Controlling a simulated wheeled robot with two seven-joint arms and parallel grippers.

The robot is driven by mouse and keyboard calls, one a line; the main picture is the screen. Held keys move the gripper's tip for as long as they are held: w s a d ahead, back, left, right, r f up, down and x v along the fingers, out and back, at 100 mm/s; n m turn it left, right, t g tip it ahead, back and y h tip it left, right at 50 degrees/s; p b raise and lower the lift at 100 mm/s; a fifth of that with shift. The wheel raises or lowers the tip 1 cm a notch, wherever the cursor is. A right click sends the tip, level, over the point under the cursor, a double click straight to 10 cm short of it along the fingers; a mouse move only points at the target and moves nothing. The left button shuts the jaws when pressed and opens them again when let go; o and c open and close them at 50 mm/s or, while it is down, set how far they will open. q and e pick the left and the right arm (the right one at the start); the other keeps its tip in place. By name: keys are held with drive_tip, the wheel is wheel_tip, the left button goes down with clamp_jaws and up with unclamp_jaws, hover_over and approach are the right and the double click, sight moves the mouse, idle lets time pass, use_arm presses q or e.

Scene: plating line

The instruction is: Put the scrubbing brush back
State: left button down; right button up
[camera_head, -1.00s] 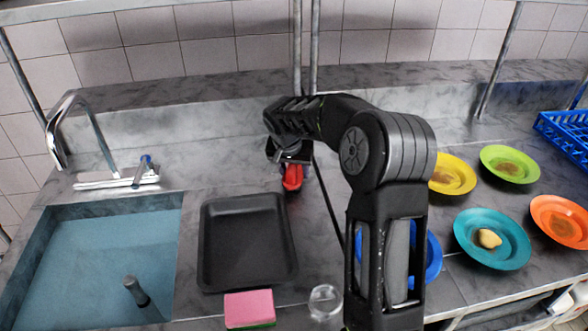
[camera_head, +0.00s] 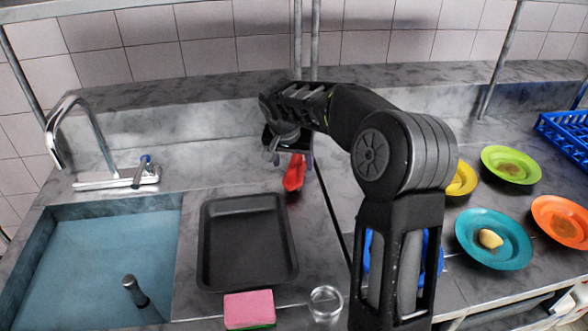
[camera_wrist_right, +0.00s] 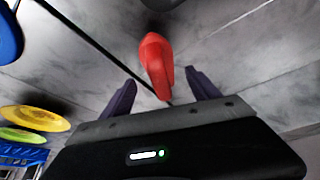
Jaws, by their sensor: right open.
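A red object (camera_head: 294,173), which I take to be the scrubbing brush, is on the metal counter behind and right of the black tray; its bristles cannot be made out. In the right wrist view the red brush (camera_wrist_right: 156,66) lies ahead of the jaws, its near end between the two dark fingertips with a gap on each side. My right gripper (camera_head: 290,158) is open and empty, just above and behind the brush in the head view; the fingers show clearly in the wrist view (camera_wrist_right: 161,88). My left gripper is out of view.
A black tray (camera_head: 207,245), a pink sponge (camera_head: 249,308) and a clear glass (camera_head: 325,303) stand near the front. A sink (camera_head: 110,265) with a faucet is at left. Several coloured plates, including a teal one (camera_head: 480,255), and a blue rack (camera_head: 565,135) are at right.

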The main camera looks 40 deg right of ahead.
drive_tip(key=v, duration=0.7)
drive_tip(key=shift+b, duration=0.3)
drive_tip(key=shift+a, duration=0.1)
idle(0.3)
